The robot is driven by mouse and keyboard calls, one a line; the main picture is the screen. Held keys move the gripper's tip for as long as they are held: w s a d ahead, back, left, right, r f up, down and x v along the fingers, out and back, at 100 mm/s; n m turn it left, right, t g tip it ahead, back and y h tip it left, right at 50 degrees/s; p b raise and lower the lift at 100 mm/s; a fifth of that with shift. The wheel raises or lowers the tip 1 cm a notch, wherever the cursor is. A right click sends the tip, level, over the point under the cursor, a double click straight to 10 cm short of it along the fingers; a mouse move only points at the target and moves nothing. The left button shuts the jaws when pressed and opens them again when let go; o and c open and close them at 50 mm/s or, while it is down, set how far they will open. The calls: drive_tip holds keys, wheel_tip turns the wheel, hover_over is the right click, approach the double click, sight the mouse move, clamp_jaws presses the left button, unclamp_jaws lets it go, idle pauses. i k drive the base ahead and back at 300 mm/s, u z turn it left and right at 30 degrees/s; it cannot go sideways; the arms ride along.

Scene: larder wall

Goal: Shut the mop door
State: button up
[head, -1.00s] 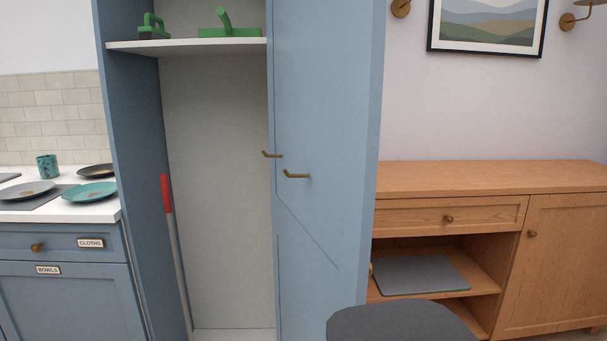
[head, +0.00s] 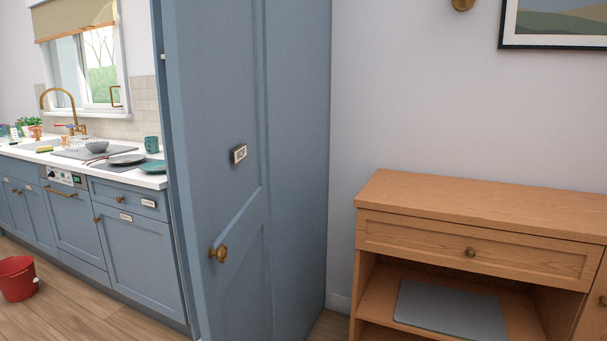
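The tall blue mop door (head: 225,95) fills the left middle of the head view. I see its outer face at a steep angle, and it appears to stand open, its knob side towards me. It bears a small label reading MOP (head: 239,153). A round brass knob (head: 218,254) sits lower, near its left edge. The blue cabinet side (head: 297,150) runs back to the wall on the right. The cabinet's inside is hidden, so how wide the door stands open cannot be told. My gripper is not in view.
A wooden sideboard (head: 480,207) with an open shelf stands at the right. A blue counter run (head: 128,250) with dishes is on the left, and a red bucket (head: 17,278) is on the floor.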

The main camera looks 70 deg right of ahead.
sight(214, 57)
drive_tip(key=k, duration=0.3)
drive_tip(key=z, duration=1.75)
drive_tip(key=i, duration=0.45)
drive_tip(key=u, duration=0.05)
drive_tip(key=k, duration=0.95)
drive_tip(key=u, duration=1.85)
drive_tip(key=i, duration=1.15)
drive_tip(key=z, duration=1.65)
